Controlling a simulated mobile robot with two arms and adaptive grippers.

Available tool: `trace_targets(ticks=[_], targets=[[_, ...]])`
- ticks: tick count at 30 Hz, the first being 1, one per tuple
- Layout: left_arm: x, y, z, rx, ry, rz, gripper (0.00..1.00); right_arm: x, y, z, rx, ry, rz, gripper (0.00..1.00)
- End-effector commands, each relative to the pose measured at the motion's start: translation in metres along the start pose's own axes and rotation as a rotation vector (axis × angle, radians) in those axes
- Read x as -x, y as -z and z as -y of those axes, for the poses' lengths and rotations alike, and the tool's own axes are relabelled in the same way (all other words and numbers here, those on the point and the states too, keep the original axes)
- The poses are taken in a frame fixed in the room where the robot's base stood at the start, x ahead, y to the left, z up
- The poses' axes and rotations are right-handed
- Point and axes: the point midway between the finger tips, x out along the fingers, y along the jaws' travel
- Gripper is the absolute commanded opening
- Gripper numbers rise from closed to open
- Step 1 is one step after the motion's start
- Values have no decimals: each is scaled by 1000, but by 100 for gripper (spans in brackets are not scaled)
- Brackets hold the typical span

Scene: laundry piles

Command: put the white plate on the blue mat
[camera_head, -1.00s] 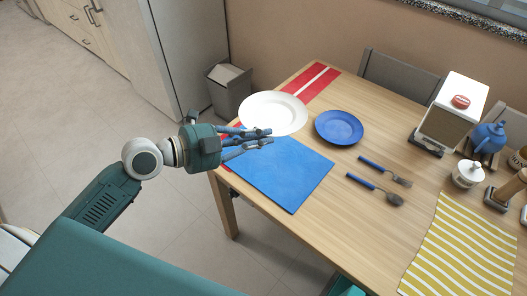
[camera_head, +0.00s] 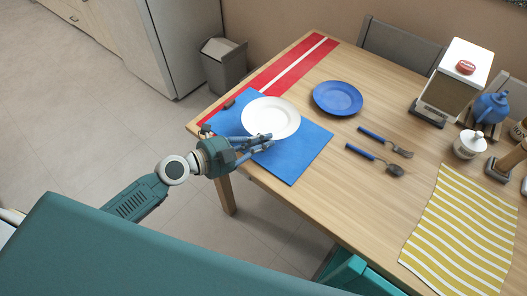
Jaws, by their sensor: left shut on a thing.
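The white plate (camera_head: 271,117) is over the middle and upper part of the blue mat (camera_head: 290,163), face up and about level. Mat shows around it on several sides. My left gripper (camera_head: 264,142) is at the plate's near edge, with its fingers shut on the rim. Whether the plate's underside touches the mat or hangs just above it, I cannot tell. The fingers and the plate hide part of the mat. My right gripper is not in view.
A blue plate (camera_head: 338,97) lies right of the white plate, with a fork (camera_head: 386,142) and a spoon (camera_head: 375,159) nearer. A red striped runner (camera_head: 290,68) lies behind the mat. A yellow striped mat (camera_head: 463,232), napkin holder (camera_head: 454,82) and blue teapot (camera_head: 491,106) are at right.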

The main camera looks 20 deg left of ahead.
Motion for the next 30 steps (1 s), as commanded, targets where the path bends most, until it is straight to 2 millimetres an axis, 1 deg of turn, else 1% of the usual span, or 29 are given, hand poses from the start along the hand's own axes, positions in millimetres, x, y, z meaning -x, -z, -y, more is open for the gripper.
trace_targets(ticks=[2, 6, 10, 19, 30], targets=[[-2, -2, -4, 0, 4, 1, 0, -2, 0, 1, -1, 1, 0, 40], [-8, -9, -24, 3, 3, 2, 0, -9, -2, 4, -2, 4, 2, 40], [-12, -13, -37, 0, 4, 1, 0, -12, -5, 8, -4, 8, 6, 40], [-13, -14, -40, -3, 2, 0, 0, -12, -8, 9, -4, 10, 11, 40], [-15, -16, -48, -2, 0, 0, 0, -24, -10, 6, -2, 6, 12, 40]])
